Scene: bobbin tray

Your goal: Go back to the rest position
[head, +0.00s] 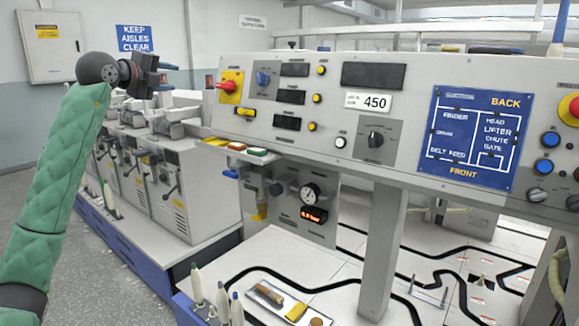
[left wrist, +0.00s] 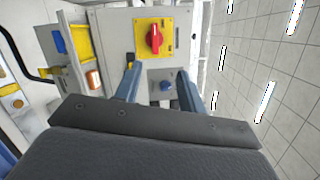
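My left gripper (head: 166,76) is raised at the upper left of the head view, at the end of my green-sleeved arm. It is in front of the left end of the grey control panel (head: 420,150). In the left wrist view its two blue-grey fingers (left wrist: 157,88) stand apart, with nothing between them. Beyond them that view shows a red knob on a yellow plate (left wrist: 154,38) and a blue knob (left wrist: 166,87). I cannot tell the exact gap to the panel. My right gripper is in neither view.
Grey machine units (head: 185,190) stand behind my left arm. Below the panel, a grey post (head: 380,250) rises from the white deck. Grey floor (head: 30,190) shows at left.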

